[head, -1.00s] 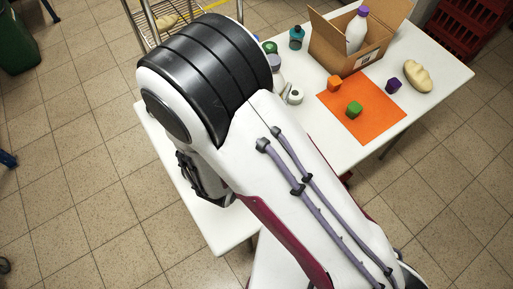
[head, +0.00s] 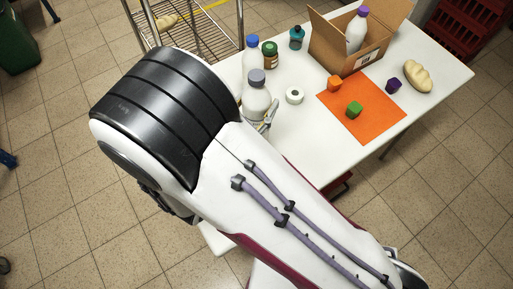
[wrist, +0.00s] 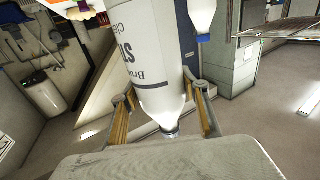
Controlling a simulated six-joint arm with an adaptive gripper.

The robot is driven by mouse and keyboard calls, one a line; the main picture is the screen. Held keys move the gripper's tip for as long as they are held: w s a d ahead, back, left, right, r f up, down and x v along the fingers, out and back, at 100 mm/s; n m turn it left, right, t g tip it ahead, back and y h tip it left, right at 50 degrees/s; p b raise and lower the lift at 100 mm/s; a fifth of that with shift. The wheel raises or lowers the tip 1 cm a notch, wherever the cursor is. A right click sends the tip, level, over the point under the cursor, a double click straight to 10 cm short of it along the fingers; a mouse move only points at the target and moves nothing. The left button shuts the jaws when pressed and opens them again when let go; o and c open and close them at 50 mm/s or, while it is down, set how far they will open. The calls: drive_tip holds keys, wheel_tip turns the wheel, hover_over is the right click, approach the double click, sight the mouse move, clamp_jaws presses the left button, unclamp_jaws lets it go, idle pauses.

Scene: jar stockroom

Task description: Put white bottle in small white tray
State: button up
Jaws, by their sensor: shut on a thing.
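A white bottle with a grey cap (head: 257,101) is over the near-left part of the white table. In the wrist view the bottle (wrist: 146,55) fills the upper middle, with dark print on its side and its cap end towards the camera. My gripper (wrist: 164,112) is shut on it, one finger on each side near the shoulder. In the head view my arm hides most of the gripper. I cannot tell how far the bottle is above the table. No small white tray shows in these frames; my arm covers the table's near-left part.
Close behind stand a blue-capped white bottle (head: 252,58) and a green-lidded jar (head: 270,59). A tape roll (head: 298,98) lies to the right. Farther off are a teal bottle (head: 296,41), an open cardboard box (head: 336,52) holding a purple-capped bottle, and an orange mat (head: 372,122) with cubes.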

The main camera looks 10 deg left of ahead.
sight(256, 118)
drive_tip(key=shift+f, duration=2.85)
drive_tip(key=shift+f, duration=2.25)
drive_tip(key=o, duration=1.7)
drive_tip(key=shift+c, duration=0.2)
drive_tip(key=shift+s, duration=0.1)
drive_tip(key=v, duration=1.1)
drive_tip(key=shift+s, duration=0.35)
